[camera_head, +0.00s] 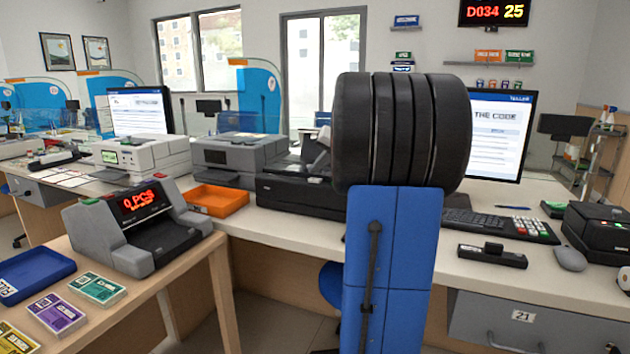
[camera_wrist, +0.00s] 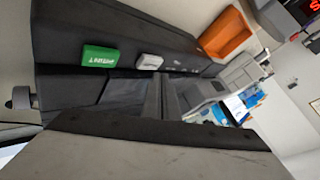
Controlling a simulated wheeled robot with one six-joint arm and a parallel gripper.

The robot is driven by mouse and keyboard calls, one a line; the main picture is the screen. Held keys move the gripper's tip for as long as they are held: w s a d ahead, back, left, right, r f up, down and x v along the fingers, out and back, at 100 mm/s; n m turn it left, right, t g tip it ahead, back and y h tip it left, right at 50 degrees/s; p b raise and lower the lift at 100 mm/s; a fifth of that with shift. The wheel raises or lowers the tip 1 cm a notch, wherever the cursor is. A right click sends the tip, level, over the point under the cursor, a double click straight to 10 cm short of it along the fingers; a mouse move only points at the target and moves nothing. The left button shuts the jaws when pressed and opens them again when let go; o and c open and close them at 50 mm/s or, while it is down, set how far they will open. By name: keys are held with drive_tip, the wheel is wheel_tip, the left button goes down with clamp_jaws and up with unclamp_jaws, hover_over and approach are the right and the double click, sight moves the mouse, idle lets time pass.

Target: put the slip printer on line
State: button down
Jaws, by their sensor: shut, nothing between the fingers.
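A long black machine (camera_head: 300,190), seemingly the slip printer, stands on the counter behind my arm, which hides its right part. In the wrist view it is the dark body (camera_wrist: 110,30) across the top, turned sideways. A green labelled key (camera_wrist: 100,59) and a smaller pale grey key (camera_wrist: 150,62) sit on its face; the green lettering is too small to read surely. My gripper (camera_wrist: 163,90) is shut and empty, its dark fingertips just below the pale key in the picture. I cannot tell whether they touch the machine. In the head view my arm hides the gripper.
An orange tray (camera_head: 216,200) lies left of the black machine. A grey printer (camera_head: 240,155) and a white printer (camera_head: 145,155) stand behind it. A note counter (camera_head: 140,220) is on the near-left table. A monitor (camera_head: 498,130), keypad (camera_head: 520,227) and mouse (camera_head: 570,258) are to the right.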

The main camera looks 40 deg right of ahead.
sight(318, 180)
drive_tip(key=shift+f, duration=0.2)
idle(0.6)
drive_tip(key=shift+f, duration=0.25)
drive_tip(key=shift+f, duration=0.45)
idle(0.8)
drive_tip(key=shift+r, duration=0.9)
drive_tip(key=shift+r, duration=2.5)
